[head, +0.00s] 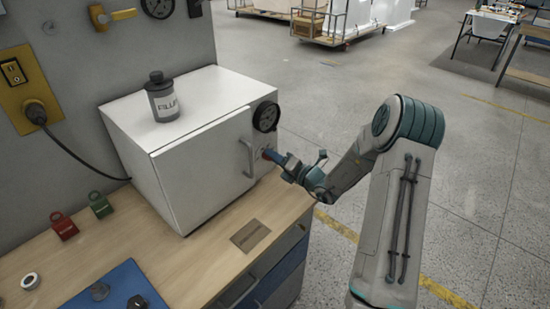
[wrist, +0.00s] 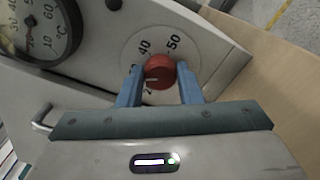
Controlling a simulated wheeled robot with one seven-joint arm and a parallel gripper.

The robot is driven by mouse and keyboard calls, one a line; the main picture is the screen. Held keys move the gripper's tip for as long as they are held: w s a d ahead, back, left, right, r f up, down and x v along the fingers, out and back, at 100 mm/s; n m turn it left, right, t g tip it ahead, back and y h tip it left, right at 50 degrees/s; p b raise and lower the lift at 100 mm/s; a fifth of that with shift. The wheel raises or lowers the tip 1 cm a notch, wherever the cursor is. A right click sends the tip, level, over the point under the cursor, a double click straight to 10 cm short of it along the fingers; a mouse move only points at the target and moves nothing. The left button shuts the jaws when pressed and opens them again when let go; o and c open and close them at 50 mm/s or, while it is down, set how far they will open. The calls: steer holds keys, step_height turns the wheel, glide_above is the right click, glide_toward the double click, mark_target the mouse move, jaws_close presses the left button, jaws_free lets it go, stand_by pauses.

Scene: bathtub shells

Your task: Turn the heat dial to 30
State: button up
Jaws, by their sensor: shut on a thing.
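The heat dial is a red round knob (wrist: 159,72) on a pale plate on the front of the white oven-like box (head: 205,140). In the wrist view the marks 40 and 50 show above the knob, and a light pointer line shows on its lower left side. The lower marks are partly hidden by the fingers. My gripper (wrist: 160,84) has its two blue fingers shut on the knob, one on each side. In the head view my gripper (head: 272,156) reaches the box's right front side from the right, and its fingers mostly hide the knob.
A round temperature gauge (head: 266,116) sits above the dial, and the door handle (head: 247,158) is just left of it. A dark canister (head: 162,97) stands on the box. Floor to the right is open.

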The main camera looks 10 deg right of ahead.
steer(key=o, duration=1)
steer(key=shift+s+d, duration=0.1)
steer(key=b+v, duration=0.2)
steer(key=v, duration=1.1)
steer(key=shift+s+d+b, duration=0.2)
steer(key=shift+s+b, duration=0.1)
